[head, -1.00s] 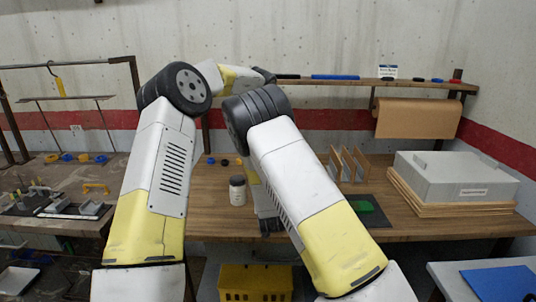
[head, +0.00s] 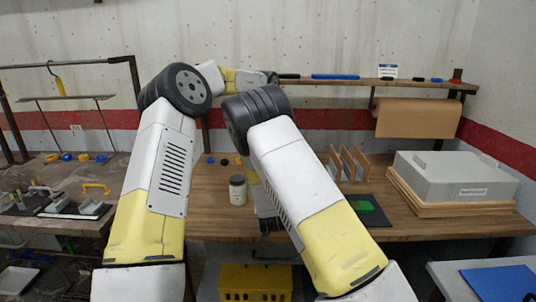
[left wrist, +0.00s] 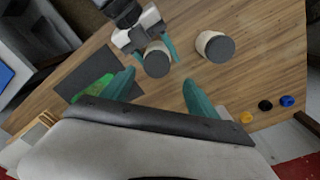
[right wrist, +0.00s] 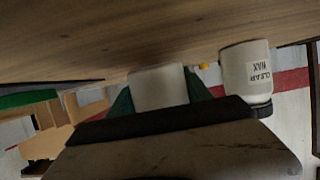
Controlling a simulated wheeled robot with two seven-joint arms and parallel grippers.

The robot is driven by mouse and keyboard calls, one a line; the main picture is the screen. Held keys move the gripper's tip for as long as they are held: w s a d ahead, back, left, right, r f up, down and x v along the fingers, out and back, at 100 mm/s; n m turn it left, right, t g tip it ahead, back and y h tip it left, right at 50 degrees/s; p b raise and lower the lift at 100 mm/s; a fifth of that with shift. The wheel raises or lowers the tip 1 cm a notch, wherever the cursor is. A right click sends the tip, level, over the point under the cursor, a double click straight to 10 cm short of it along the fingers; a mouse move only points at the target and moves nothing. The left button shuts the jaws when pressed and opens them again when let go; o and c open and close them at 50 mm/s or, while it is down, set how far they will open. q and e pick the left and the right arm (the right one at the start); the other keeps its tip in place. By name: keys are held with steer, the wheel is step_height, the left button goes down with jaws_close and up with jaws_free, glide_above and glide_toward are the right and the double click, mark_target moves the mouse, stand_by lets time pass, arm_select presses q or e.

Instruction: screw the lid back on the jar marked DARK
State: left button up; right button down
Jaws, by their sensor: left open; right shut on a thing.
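A pale jar (left wrist: 157,62) with a dark round top stands on the bench between the teal fingers of my right gripper (left wrist: 150,48). In the right wrist view my right gripper (right wrist: 158,88) is shut on this jar (right wrist: 158,86); no label shows, and I cannot tell whether its dark top is a lid. My left gripper (left wrist: 160,82) is open and empty above it, pointing down. A second jar (right wrist: 246,72), labelled CLEAR WAX, has a dark lid and stands beside it; it also shows in the head view (head: 237,192). My right arm hides the held jar there.
A dark mat with a green piece (head: 366,206) lies right of the jars. Wooden dividers (head: 345,165) and a grey box (head: 455,175) stand farther right. Small blue, black and yellow caps (left wrist: 265,105) lie on the bench. A shelf (head: 420,84) runs above the back.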

arm_select(q)
step_height(320, 180, down, 7)
steer(key=shift+d+r, duration=0.15)
steer(key=shift+r, duration=0.05)
steer(key=shift+c, duration=0.4)
jaws_close()
stand_by(1.1)
steer(key=c, duration=0.9)
jaws_free()
steer(key=shift+c, duration=0.2)
steer(key=shift+r, duration=0.1)
step_height(320, 180, up, 12)
steer(key=shift+a, duration=0.3)
